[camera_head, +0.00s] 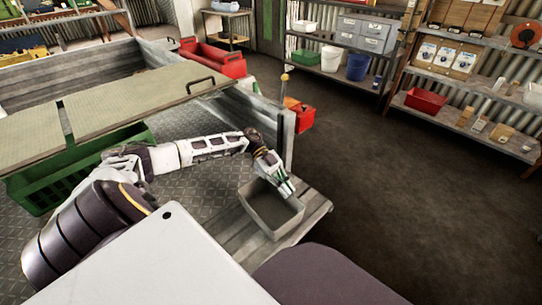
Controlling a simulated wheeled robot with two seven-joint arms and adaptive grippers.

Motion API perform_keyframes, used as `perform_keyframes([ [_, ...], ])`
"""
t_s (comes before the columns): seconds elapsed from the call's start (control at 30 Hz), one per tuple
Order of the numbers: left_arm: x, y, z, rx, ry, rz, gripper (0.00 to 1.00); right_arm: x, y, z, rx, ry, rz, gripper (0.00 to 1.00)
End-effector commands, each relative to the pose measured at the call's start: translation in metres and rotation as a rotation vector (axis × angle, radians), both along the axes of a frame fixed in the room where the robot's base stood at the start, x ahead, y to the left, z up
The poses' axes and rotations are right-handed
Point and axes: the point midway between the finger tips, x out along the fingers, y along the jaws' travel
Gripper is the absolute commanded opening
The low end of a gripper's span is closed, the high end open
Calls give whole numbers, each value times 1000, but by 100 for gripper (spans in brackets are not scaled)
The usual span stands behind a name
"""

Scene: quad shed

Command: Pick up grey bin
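My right gripper is not in view.
The plank surface (312,212) ends just right of the bin, with open dark floor (390,200) beyond. A low wooden side wall (289,130) stands behind the bin. A green crate (75,175) sits left under a board. Shelves (350,60) line the back.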

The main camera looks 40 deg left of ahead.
Motion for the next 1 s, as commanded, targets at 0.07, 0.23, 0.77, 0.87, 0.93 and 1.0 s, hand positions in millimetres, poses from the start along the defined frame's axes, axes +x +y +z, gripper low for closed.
perform_keyframes([
  [0.07,0,0,-1,1,-5,0,0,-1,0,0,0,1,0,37],
  [0.23,0,0,-1,2,-5,0,0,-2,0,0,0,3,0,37],
  [0.77,0,1,40,2,-5,-1,0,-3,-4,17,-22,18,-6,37],
  [0.87,0,0,53,1,-4,1,0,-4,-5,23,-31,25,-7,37],
  [0.93,0,1,62,2,-4,1,0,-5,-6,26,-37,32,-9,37],
  [1.0,0,1,71,2,-4,1,0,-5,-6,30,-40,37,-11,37],
])
